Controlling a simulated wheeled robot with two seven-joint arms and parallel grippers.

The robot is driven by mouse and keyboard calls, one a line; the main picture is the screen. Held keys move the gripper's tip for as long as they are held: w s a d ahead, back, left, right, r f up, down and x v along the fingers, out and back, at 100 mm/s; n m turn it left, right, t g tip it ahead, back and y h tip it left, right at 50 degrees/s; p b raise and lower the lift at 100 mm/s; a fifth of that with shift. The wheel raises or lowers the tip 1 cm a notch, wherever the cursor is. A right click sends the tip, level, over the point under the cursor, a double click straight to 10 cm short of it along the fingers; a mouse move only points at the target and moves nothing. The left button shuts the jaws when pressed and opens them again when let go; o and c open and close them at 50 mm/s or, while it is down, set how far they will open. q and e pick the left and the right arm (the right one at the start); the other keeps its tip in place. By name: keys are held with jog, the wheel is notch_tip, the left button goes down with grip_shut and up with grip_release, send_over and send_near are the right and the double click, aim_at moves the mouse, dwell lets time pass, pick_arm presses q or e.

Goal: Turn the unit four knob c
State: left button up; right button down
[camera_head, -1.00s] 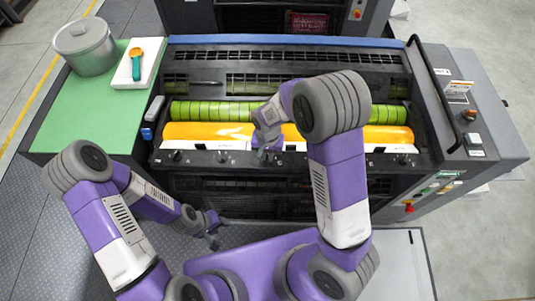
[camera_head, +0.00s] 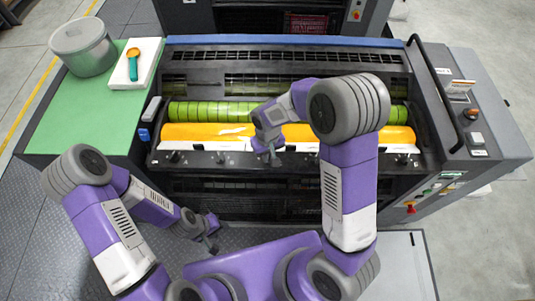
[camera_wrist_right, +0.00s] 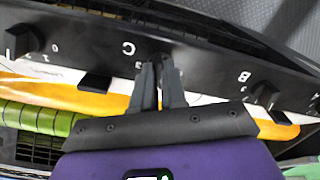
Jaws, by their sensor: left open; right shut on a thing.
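The knob bar (camera_head: 338,160) runs along the front of the ink unit and carries several dark knobs. In the right wrist view, my right gripper (camera_wrist_right: 160,62) is shut on knob C, beside the white letter C (camera_wrist_right: 128,48). The fingers hide most of that knob. It cannot be told how far the knob is turned. In the head view, my right gripper (camera_head: 272,158) is at the middle of the bar. My left gripper (camera_head: 213,238) is open and empty, low in front of the machine, away from the knobs.
A knob near the letter B (camera_wrist_right: 268,92) and another knob (camera_wrist_right: 22,40) flank the held one. The yellow roller (camera_head: 200,131) and green roller (camera_head: 215,112) lie behind the bar. A pot (camera_head: 84,48) and a tool with a teal handle (camera_head: 133,70) are on the left.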

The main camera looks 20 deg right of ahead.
dwell(0.3)
jog(key=c, duration=1.2)
grip_release()
notch_tip(320, 180, up, 8)
jog(key=shift+f, duration=0.15)
